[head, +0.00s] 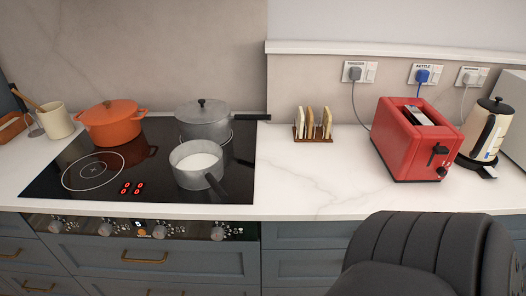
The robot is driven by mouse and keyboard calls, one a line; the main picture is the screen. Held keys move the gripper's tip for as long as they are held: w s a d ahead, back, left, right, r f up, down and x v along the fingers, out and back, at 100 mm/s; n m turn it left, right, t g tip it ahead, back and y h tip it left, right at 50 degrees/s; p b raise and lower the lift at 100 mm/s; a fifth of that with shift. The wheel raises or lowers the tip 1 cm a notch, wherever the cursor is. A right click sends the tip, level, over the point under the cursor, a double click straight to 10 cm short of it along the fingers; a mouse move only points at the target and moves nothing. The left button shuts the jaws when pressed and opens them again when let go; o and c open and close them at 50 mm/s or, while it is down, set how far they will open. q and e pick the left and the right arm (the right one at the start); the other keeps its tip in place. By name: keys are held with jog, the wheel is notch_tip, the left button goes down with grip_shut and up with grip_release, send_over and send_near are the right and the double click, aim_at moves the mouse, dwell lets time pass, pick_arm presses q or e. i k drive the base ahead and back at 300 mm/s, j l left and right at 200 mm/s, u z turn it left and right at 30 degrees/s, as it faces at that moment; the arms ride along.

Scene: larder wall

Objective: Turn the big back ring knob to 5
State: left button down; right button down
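The black glass hob (140,168) is set in the white counter. Its front-left ring (93,170) is bare. An orange pot (111,125) stands at the back left. A grey lidded pan (203,122) stands at the back right. An open pan (190,168) with white liquid stands in front of it. Red digits on the hob display (131,188) appear to read zeros. Several knobs line the panel below: far left (57,225), centre left (105,229), centre right (158,230), far right (217,233). Their markings are too small to read. Neither gripper is in view.
A toast rack (298,137), a red toaster (416,140) and a cream kettle (487,131) stand on the counter to the right. The counter front between hob and toaster is clear. The open pan's dark handle (216,187) points toward the front edge.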

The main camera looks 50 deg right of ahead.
aim_at(218, 232)
jog(key=z, duration=1)
